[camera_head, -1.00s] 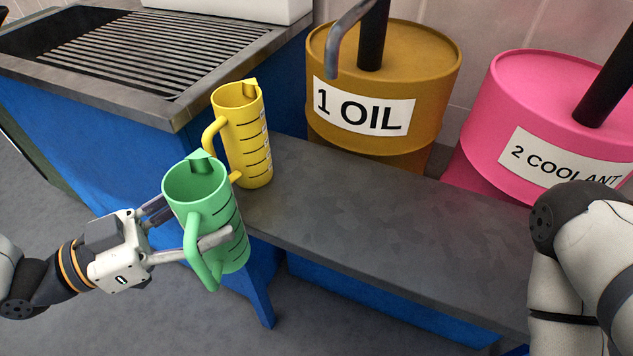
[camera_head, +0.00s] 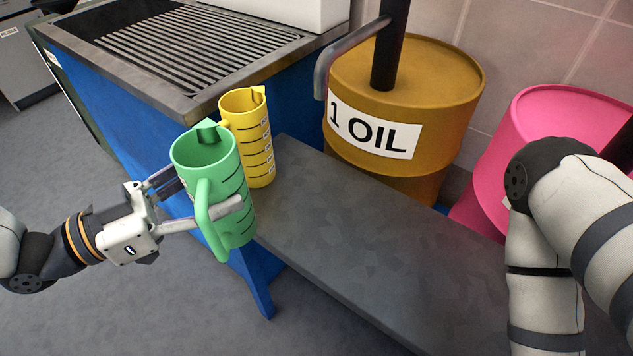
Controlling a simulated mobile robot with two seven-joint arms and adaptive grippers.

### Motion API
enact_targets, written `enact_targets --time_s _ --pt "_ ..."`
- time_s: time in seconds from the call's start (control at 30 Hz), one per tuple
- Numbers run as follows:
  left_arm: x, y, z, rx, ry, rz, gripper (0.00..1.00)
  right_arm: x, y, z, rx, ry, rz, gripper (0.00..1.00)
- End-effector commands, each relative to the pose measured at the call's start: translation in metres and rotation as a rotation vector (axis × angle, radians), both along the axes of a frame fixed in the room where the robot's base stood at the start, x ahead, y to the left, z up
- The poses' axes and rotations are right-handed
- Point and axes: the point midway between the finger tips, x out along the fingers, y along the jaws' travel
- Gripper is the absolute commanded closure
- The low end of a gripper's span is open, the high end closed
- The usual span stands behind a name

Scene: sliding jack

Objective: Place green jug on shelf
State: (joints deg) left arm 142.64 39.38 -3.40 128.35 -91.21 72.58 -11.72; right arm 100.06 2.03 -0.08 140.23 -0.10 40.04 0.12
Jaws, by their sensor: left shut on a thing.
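The green jug (camera_head: 232,192) is held upright in my left gripper (camera_head: 205,200), whose fingers are shut around its body. Its handle faces toward the camera. The jug is in front of the left end of the grey shelf (camera_head: 350,245) and overlaps its edge in the picture; I cannot tell whether it touches the shelf. My right arm comes in at the right edge, and its gripper is out of the picture.
A yellow jug (camera_head: 258,145) stands on the shelf's left end, partly hidden behind the green jug. The orange oil drum (camera_head: 440,95) and pink coolant drum (camera_head: 540,110) stand behind the shelf. A blue grated bench (camera_head: 120,110) is at left. The shelf's middle is clear.

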Motion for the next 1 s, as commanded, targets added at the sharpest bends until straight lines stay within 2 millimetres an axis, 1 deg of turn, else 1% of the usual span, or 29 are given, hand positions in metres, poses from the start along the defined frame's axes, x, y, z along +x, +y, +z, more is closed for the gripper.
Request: enact_targets --time_s 0.03,0.3,0.4,0.5,0.67,0.77,0.8,0.9,1.0 --pt "0.005 -0.012 -0.005 0.000 0.008 -0.006 0.74 -0.004 0.000 -0.004 0.000 0.013 0.000 0.60" --pt "0.043 -0.073 -0.005 0.001 0.006 -0.005 0.74 -0.010 0.000 -0.011 -0.001 0.033 0.000 0.60" --pt "0.056 -0.094 -0.004 0.002 0.005 -0.004 0.74 -0.011 0.000 -0.013 0.000 0.037 0.001 0.60" --pt "0.065 -0.110 -0.003 0.000 0.004 -0.003 0.74 -0.012 0.000 -0.014 0.000 0.039 0.001 0.60" --pt "0.073 -0.122 -0.003 0.001 0.004 -0.001 0.74 -0.012 0.000 -0.014 0.000 0.040 0.001 0.60" --pt "0.080 -0.135 -0.004 -0.001 0.005 -0.002 0.74 -0.013 0.000 -0.015 0.000 0.042 0.001 0.60" --pt "0.080 -0.132 -0.017 0.000 0.011 0.001 0.74 -0.015 0.000 -0.017 -0.001 0.048 0.002 0.60" --pt "0.079 -0.132 -0.037 0.000 0.010 0.001 0.74 -0.018 0.000 -0.020 0.000 0.057 0.002 0.60" --pt "0.080 -0.132 -0.038 -0.001 0.004 0.001 0.74 -0.017 0.000 -0.020 0.000 0.056 0.002 0.60"
